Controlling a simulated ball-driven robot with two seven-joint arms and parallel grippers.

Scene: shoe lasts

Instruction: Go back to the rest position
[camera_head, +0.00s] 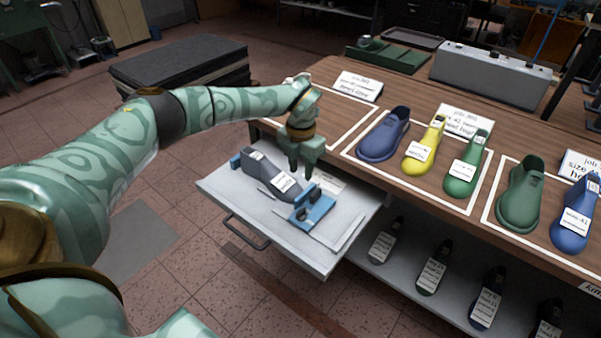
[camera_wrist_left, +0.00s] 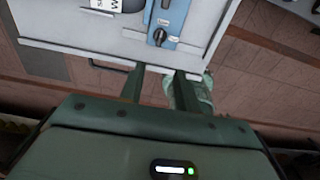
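My left gripper (camera_head: 301,174) is above the right part of a pulled-out grey drawer (camera_head: 222,187). Its two fingers are apart with nothing between them, as the left wrist view also shows (camera_wrist_left: 158,71). A grey shoe last (camera_head: 268,172) with a white label lies in the drawer, left of the gripper and apart from it. A blue fixture (camera_head: 312,207) lies in the drawer in front of the gripper; part of it shows in the left wrist view (camera_wrist_left: 170,20). My right gripper is not in view.
The wooden workbench (camera_head: 407,179) bears several coloured lasts in white-outlined areas, with cards such as the back-left one (camera_head: 359,86). More dark lasts stand on the shelf below. A dark stack (camera_head: 180,66) stands behind my left arm. The floor left of the drawer is clear.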

